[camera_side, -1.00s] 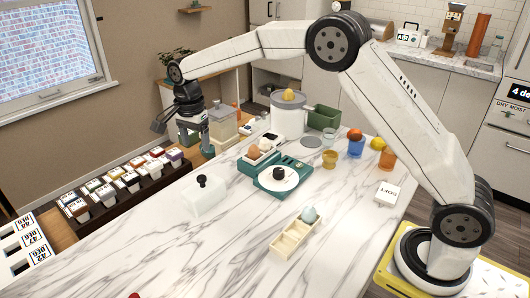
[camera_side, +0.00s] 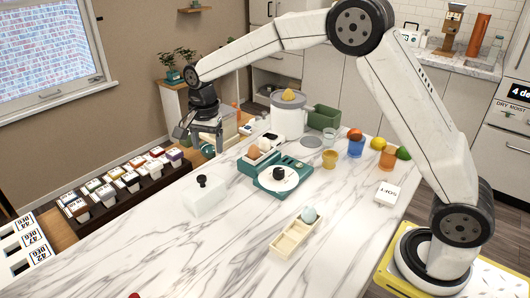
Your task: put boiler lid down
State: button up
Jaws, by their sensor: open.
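A white cylindrical pot (camera_side: 287,122), which may be the boiler, stands at the back of the marble counter. It has a grey top (camera_side: 288,98) with a yellow piece on it. A flat grey disc (camera_side: 311,141) lies on the counter to the right of the pot; I cannot tell which of these is the boiler lid. My gripper (camera_side: 200,143) is open, over the counter's far left edge, left of and apart from the pot. I see nothing held between its fingers. A rounded teal thing (camera_side: 208,151) shows behind the fingers, and my gripper partly hides the things there.
A green scale (camera_side: 279,179) and a clear box with a black knob (camera_side: 203,195) stand mid-counter. Cups and fruit stand at the right, near a green bin (camera_side: 323,117). A rack of small jars (camera_side: 125,180) lies at the left. The front counter is largely clear.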

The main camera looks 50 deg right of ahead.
jog(key=s+d+f+n, duration=0.2)
jog(key=s+n, duration=0.2)
jog(key=s, duration=0.4)
jog(key=s+d+f+n+t, duration=0.1)
jog(key=s+n, duration=0.3)
jog(key=s, duration=0.4)
jog(key=s+d+f+n+t, duration=0.1)
jog(key=s+n, duration=0.3)
jog(key=s, duration=0.5)
jog(key=shift+d+f+n, duration=0.3)
jog(key=shift+d+f, duration=0.5)
jog(key=shift+f, duration=0.1)
